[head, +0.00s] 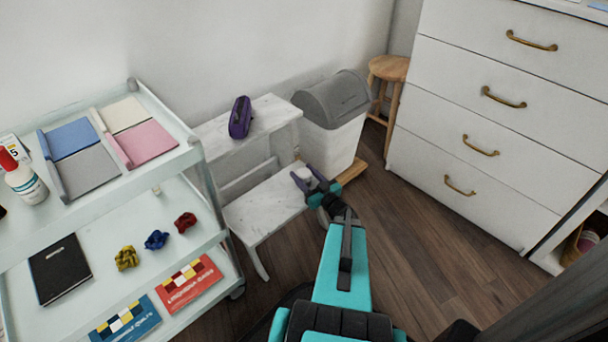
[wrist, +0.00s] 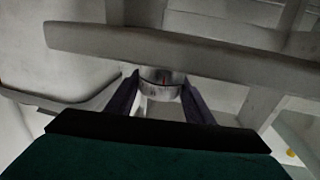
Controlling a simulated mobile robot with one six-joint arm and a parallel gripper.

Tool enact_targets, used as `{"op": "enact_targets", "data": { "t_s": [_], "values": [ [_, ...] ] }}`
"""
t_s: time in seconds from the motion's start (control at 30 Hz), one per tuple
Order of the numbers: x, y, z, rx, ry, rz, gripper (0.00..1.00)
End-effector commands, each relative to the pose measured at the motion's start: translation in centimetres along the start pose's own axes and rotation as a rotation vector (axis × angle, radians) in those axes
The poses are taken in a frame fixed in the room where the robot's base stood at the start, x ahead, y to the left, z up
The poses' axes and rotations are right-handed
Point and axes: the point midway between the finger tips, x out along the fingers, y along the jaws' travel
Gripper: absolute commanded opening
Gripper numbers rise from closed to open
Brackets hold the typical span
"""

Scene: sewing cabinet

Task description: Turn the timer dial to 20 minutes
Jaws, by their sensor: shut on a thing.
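A small whitish round timer (wrist: 160,92) shows in the wrist view between my two dark purple fingers. It has fine tick marks around its band and a small red mark near the middle. The numbers are too small to read, so I cannot tell the setting. My gripper (wrist: 160,80) is shut on the timer's dial, one finger on each side. In the head view my gripper (head: 304,178) is at the right end of the white step stool's lower step (head: 262,210), with the pale timer (head: 301,173) between its fingers. The fingers hide part of it.
A purple case (head: 240,117) lies on the stool's top step. A grey-lidded white bin (head: 333,115) stands just behind my gripper. A white drawer cabinet (head: 480,120) is at the right, and a shelf cart (head: 205,165) at the left. The wooden floor in front is clear.

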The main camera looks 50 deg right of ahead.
Motion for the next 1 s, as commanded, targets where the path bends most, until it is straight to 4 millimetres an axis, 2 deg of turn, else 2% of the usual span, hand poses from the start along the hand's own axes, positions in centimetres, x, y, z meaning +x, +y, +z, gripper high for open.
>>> {"op": "enact_targets", "data": {
  "t_s": [1.0],
  "values": [
    [-0.01, -0.17, 0.08, 0.0, -0.001, 0.06, 0.25]
  ]
}}
